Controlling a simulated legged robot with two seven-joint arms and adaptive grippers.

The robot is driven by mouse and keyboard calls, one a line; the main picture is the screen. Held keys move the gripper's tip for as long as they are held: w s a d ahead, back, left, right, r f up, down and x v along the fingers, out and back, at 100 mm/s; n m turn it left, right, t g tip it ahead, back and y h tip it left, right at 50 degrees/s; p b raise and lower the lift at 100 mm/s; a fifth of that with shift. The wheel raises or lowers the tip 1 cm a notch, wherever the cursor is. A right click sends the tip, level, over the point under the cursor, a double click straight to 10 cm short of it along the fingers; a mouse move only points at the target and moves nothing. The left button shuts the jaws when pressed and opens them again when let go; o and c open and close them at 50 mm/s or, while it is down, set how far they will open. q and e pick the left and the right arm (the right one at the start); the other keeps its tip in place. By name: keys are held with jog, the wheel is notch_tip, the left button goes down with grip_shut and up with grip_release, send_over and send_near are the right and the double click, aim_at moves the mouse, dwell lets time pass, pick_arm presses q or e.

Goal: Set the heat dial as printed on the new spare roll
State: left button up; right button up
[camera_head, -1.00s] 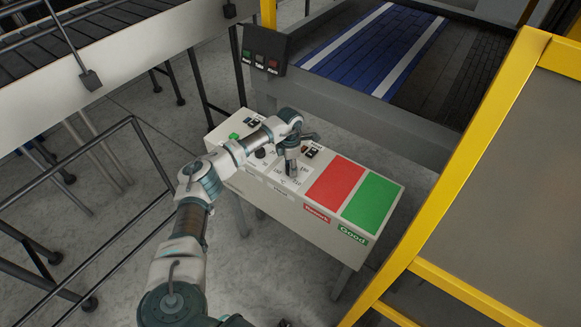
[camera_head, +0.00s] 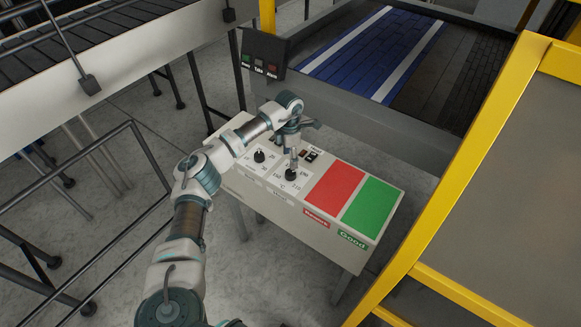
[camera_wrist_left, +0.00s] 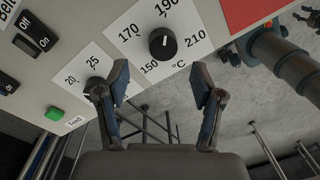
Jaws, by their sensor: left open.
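The heat dial (camera_head: 291,174) is a black knob on a white plate marked 150, 170, 190, 210 and °C. In the left wrist view the heat dial (camera_wrist_left: 163,43) shows a small light mark on top; its exact setting is too small to tell. My left gripper (camera_head: 292,160) is over the dial in the head view. In the left wrist view the left gripper (camera_wrist_left: 160,82) is open, its fingers apart and empty, with the dial beyond the fingertips and not between them. The spare roll and its print are not in view.
A second dial (camera_head: 259,155), marked 20 and 25, sits left of the heat dial. Red (camera_head: 335,187) and green (camera_head: 372,203) pads lie to the right. A yellow frame (camera_head: 450,170) stands right of the panel.

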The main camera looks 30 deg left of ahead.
pick_arm(q)
notch_tip(320, 180, up, 5)
jog(key=shift+w+a+f, duration=0.1)
jog(key=shift+w+f, duration=0.05)
jog(key=shift+f, duration=0.05)
dwell(0.5)
